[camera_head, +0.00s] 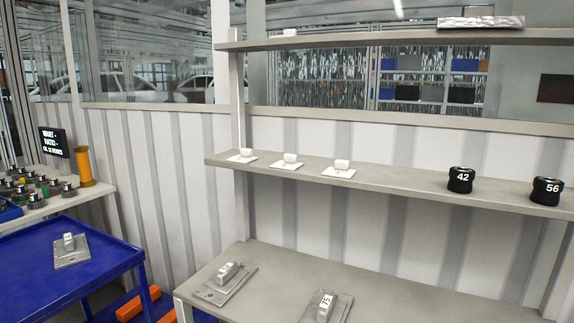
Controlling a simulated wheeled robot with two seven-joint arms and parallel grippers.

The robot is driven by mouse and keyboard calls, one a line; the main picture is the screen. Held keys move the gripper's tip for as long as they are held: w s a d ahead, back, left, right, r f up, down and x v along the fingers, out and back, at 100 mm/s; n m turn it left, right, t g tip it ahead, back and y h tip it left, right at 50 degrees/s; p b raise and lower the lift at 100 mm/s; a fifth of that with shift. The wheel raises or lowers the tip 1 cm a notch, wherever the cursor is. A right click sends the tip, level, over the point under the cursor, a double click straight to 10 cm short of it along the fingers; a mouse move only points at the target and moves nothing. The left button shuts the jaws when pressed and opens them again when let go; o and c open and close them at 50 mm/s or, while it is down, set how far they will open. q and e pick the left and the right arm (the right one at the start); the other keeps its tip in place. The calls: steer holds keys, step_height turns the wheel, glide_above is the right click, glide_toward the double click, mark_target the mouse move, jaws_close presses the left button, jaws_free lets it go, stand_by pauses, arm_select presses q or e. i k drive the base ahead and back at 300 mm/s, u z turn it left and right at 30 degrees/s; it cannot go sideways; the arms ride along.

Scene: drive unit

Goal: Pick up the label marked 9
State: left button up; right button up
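Three small white blocks stand on thin white square plates on the middle shelf: a left one (246,153), a middle one (290,158) and a right one (342,164). Any marks on them are too small to read, so I cannot tell which, if any, is the label marked 9. Another small white block (290,32) is on the upper shelf, also with no readable number. Neither of my grippers is in view.
Black cylinders marked 42 (461,180) and 56 (547,191) stand on the middle shelf (400,182). Grey plates (208,294) with numbered parts lie on the lower table (385,290). A blue cart (95,280) at left bears another plate (72,258). Shelf space between the right block and 42 is clear.

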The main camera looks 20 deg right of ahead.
mark_target(289, 163)
steer(key=k, duration=0.6)
steer(key=u, duration=0.55)
steer(key=i, duration=1.05)
steer(key=z, duration=0.45)
steer(key=i, duration=0.85)
steer(key=z, duration=0.75)
